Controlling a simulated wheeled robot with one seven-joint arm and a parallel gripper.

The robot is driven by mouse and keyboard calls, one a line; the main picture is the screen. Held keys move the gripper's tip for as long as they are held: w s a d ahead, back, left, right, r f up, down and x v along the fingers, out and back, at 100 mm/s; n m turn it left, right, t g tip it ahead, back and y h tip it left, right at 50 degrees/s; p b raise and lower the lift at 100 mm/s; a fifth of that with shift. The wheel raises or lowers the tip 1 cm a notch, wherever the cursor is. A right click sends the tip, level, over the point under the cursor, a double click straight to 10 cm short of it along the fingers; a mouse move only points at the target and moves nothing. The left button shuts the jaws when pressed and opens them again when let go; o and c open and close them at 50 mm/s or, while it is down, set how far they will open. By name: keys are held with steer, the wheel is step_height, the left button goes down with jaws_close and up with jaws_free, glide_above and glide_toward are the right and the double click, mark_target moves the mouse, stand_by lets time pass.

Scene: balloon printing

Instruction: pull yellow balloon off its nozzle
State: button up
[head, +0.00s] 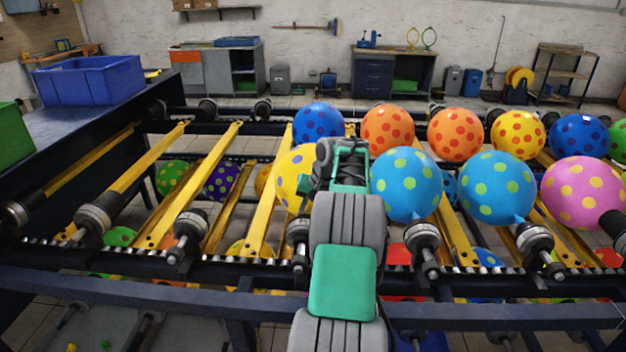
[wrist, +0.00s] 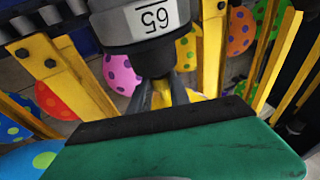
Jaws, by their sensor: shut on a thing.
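A grey and black cylinder marked 65 (wrist: 150,22) stands close beyond the fingers. My arm hides the fingertips in the head view, and I cannot tell there how the balloon's neck sits on its nozzle.
Several dotted balloons line the rack: a blue one (head: 318,123) behind, a light-blue one (head: 406,184) close right of my arm, and a pink one (head: 583,184) far right. Yellow bars (head: 190,198) and black nozzles (head: 187,231) crowd the rack. A blue crate (head: 90,82) stands left.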

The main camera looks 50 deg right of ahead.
jaws_close()
steer(key=shift+w+d+p, duration=0.1)
steer(key=shift+d+p, duration=0.05)
steer(key=shift+p, duration=0.2)
steer(key=shift+w+d+r+p, duration=0.15)
steer(key=shift+d+p, duration=0.05)
steer(key=shift+p, duration=0.25)
steer(key=shift+w, duration=0.1)
steer(key=shift+w+d+p, duration=0.1)
steer(key=shift+d+p, duration=0.1)
steer(key=shift+p, duration=0.2)
step_height(320, 180, up, 17)
steer(key=p, duration=1.4)
